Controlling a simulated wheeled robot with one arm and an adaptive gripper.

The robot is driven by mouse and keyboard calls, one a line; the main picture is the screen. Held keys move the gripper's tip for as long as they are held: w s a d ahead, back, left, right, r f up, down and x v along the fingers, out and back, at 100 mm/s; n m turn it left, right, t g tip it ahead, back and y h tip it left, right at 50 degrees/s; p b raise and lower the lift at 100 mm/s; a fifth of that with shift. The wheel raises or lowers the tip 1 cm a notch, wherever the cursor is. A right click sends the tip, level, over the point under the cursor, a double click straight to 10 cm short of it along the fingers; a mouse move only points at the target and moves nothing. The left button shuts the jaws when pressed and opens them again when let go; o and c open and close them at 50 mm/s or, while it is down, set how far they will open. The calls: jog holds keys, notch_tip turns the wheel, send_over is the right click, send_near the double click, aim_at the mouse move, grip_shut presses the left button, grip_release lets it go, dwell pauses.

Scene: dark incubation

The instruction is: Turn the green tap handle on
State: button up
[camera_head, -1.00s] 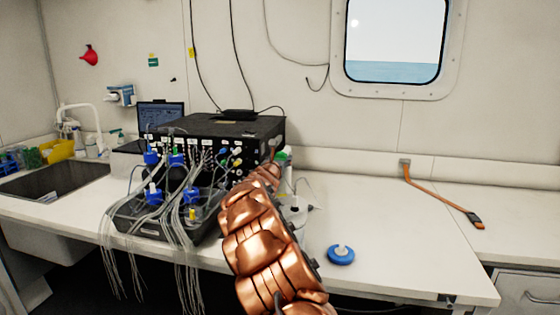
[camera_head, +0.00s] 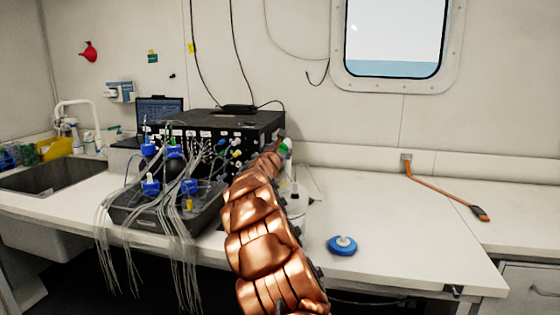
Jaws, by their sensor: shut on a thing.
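A small green piece, which I take as the green tap handle (camera_head: 284,148), shows just right of the far end of my copper arm. It sits by the right front corner of the black instrument box. My gripper (camera_head: 279,142) is small and mostly hidden behind the arm's last links. It is shut at the green piece, though the finger contact itself is hidden. Whether the handle is turned cannot be seen. A clear bottle (camera_head: 296,203) stands on the bench below, partly covered by my arm.
The black instrument box (camera_head: 262,122) and a dark tray (camera_head: 135,222) with blue-capped bottles and many thin tubes stand left of my arm. A blue round object (camera_head: 342,245) lies on the right bench. A sink (camera_head: 40,178) is far left. The bench's right side is mostly clear.

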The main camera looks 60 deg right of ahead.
jog(key=m+b, duration=0.3)
jog(key=shift+f, duration=0.25)
jog(key=shift+r+m+b, duration=0.2)
jog(key=shift+m+b, duration=0.7)
jog(key=shift+b, duration=0.05)
jog(key=shift+s, duration=0.1)
jog(key=o, duration=1.2)
jog(key=shift+c, duration=0.2)
jog(key=shift+a, duration=0.1)
